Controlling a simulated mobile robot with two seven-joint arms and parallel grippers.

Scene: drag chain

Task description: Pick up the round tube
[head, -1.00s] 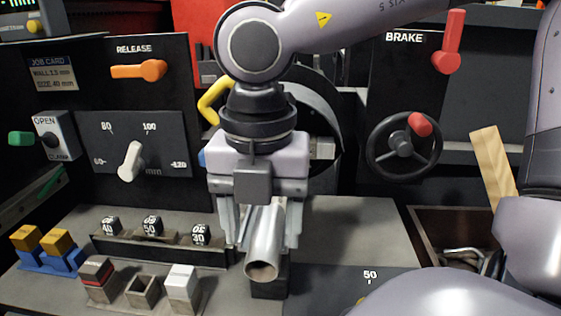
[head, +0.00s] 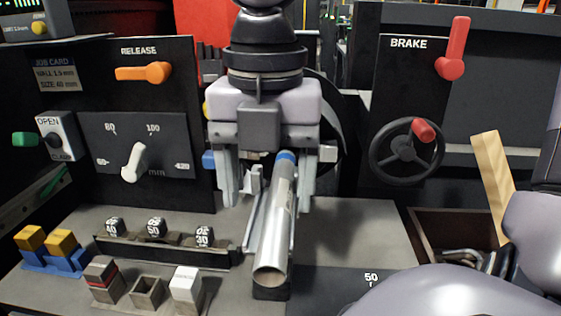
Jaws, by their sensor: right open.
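The round tube (head: 275,230) is a shiny metal pipe with a blue band at its far end. It lies on a support at the middle of the bench, its open end toward me. My right gripper (head: 266,200) hangs over the tube's far part, pointing down. Its fingers are apart, one on each side of the tube, with a gap to the tube visible at the right. The gripper body hides what lies behind the tube's far end. My left gripper is not in view.
A size rack (head: 160,245) and small blocks (head: 186,288) stand left of the tube. A panel with an orange release lever (head: 145,72) is behind left. A brake wheel (head: 404,150) and an open bin (head: 430,225) are at the right. The bench right of the tube is clear.

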